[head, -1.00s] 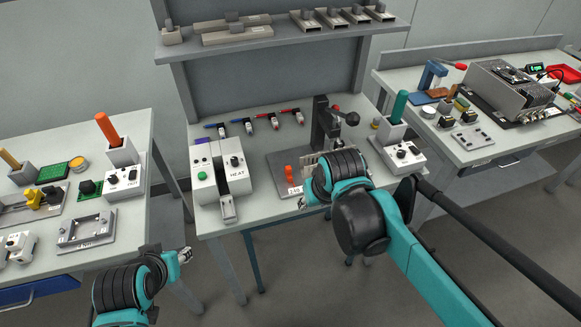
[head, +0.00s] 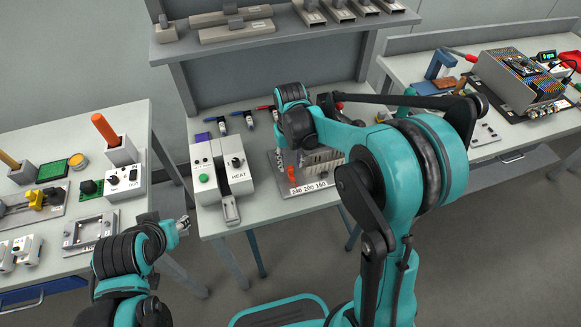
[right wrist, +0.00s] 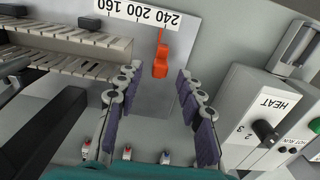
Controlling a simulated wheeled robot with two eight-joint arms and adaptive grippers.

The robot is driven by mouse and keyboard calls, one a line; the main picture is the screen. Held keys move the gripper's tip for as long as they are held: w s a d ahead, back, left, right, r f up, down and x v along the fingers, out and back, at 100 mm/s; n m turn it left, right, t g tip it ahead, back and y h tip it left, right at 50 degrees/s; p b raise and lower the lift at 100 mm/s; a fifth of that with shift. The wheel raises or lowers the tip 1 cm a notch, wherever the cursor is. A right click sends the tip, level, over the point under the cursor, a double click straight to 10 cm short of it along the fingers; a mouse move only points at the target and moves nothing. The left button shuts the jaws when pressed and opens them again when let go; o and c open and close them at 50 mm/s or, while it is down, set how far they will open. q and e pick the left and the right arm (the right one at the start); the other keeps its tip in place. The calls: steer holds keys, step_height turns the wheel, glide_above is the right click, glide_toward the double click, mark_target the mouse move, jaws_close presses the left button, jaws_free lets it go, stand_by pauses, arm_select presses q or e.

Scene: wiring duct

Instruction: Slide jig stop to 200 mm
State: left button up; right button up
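The orange jig stop (head: 292,174) sits on the grey jig plate (head: 279,162) on the middle bench. It also shows in the right wrist view (right wrist: 160,58), its pointer by the 240 mark of the white scale (right wrist: 136,13), which reads 240, 200, 160. My right gripper (right wrist: 154,92) is open, its two purple-padded fingers spread apart. The stop appears between and beyond the fingertips, with no contact visible. In the head view the right gripper (head: 291,158) is over the jig plate. My left gripper (head: 184,226) is empty near the left bench edge; its finger opening is too small to judge.
A slotted grey duct (right wrist: 70,48) lies beside the stop on the scale's lower-number side. The HEAT box (head: 234,165) stands on the other side. Several coloured-handled tools (head: 235,120) lie at the back. My right arm hides part of the bench.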

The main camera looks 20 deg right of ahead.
mark_target(301, 174)
steer(key=shift+f, duration=1.2)
steer(key=shift+c, duration=0.3)
jaws_close()
steer(key=shift+d, duration=1.8)
steer(key=shift+o, duration=0.3)
jaws_free()
steer(key=shift+a, duration=0.1)
